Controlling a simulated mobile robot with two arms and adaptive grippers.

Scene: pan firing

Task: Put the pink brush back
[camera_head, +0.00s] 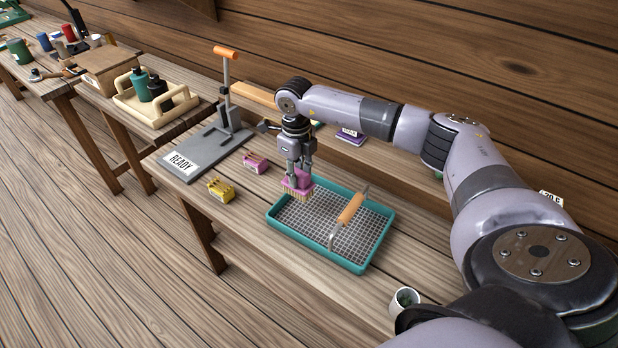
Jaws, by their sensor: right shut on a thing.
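The pink brush (306,181) has a pink body and pale bristles pointing down. My right gripper (299,170) is shut on it from above. The brush is at the left end of a teal tray (281,235), over its rear-left part; I cannot tell whether it touches the tray. The tray holds a wire mesh with an orange-gripped handle (350,208). My left gripper is not in view.
A small pink block-like thing (255,162) and a yellow one (221,191) lie left of the tray. Behind them stands a grey press with a READY label (205,150). A white cup (404,299) stands near the front edge. A purple box (350,137) is behind my arm.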

